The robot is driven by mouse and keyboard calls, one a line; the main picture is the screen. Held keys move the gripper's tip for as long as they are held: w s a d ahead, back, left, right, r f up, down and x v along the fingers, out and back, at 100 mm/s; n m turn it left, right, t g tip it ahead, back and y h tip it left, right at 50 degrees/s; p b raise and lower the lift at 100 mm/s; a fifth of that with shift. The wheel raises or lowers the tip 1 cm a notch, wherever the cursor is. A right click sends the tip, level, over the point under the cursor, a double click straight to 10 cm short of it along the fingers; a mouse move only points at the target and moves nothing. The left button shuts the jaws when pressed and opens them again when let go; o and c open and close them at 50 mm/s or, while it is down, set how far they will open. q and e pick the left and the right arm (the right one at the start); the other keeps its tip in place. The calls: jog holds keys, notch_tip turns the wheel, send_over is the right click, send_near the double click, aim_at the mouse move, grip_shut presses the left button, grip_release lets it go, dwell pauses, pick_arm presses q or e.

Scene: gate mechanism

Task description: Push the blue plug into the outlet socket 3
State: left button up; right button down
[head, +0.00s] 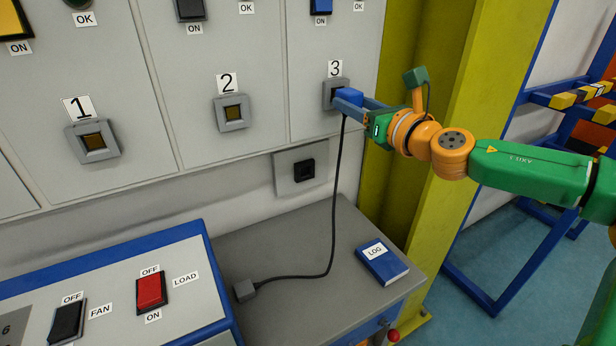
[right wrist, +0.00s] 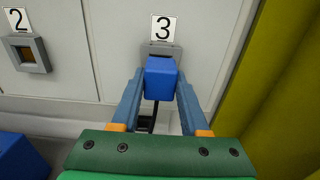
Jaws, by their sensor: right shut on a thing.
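The blue plug (head: 349,97) is held between the fingers of my right gripper (head: 349,104), right in front of outlet socket 3 (head: 331,90). In the right wrist view the blue plug (right wrist: 160,80) sits between both fingers of the right gripper (right wrist: 160,88) and covers most of socket 3 (right wrist: 163,49) below its label. I cannot tell whether the plug's front is inside the socket or just short of it. A black cable (head: 334,205) hangs from the plug down to the grey cabinet top. My left gripper is not in view.
Socket 1 (head: 93,141) and socket 2 (head: 232,113) are on the panel to the left. A dark outlet (head: 304,170) is below. A blue LOG book (head: 382,262) lies on the cabinet top (head: 270,235). A yellow-green post (head: 455,110) stands right of the panel, behind my arm.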

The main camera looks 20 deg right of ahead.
jog(key=shift+w+b, duration=0.6)
jog(key=shift+w, duration=0.1)
dwell(0.3)
jog(key=shift+w, duration=0.1)
dwell(0.4)
jog(key=shift+r, duration=0.1)
jog(key=c, duration=0.9)
grip_release()
jog(key=o, duration=0.6)
jog(key=shift+w, duration=0.25)
jog(key=shift+s, duration=0.1)
